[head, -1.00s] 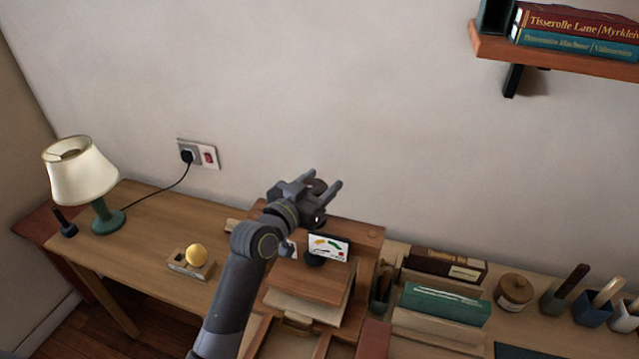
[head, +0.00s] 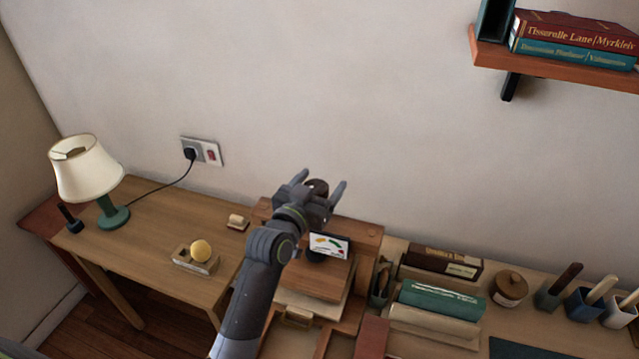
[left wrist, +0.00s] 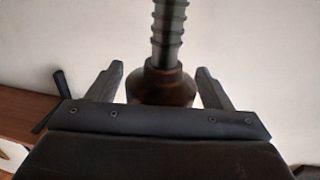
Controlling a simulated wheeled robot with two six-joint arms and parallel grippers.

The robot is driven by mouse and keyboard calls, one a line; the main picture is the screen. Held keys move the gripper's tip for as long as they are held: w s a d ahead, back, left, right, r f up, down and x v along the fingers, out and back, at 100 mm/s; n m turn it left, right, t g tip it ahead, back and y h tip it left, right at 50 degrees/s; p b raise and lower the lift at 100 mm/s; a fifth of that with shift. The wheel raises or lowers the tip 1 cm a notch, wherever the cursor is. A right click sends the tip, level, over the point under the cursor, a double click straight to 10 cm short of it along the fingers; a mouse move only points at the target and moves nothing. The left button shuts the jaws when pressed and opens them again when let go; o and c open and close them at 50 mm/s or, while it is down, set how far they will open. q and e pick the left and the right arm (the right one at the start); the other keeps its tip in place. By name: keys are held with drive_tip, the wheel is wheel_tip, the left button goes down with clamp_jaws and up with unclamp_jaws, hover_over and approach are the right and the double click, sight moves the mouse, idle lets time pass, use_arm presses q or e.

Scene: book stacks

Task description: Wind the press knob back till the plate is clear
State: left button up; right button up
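The press knob (left wrist: 150,88) is a dark brown round piece on a ribbed metal screw (left wrist: 168,35) in the left wrist view. My left gripper (head: 322,182) is open, with one finger on each side of the knob and gaps showing between them. In the head view the knob (head: 318,187) shows as a dark round shape between the fingers. The wooden press (head: 362,232) stands on the desk beneath, partly covered by my left arm. A flat wooden board (head: 318,283) lies low in it; I cannot tell how hard it presses. My right gripper is not in view.
A gauge card (head: 329,245) stands at the press. Books (head: 440,302), a lidded pot (head: 509,288) and several tool cups are on the right. The wall is close behind.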

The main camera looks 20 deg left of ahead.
use_arm(q)
drive_tip(key=shift+s, duration=0.1)
drive_tip(key=s+a+b, duration=0.3)
drive_tip(key=s+b, duration=0.1)
drive_tip(key=s, duration=1.3)
drive_tip(key=shift+b, duration=0.4)
drive_tip(key=shift+w+a, duration=0.1)
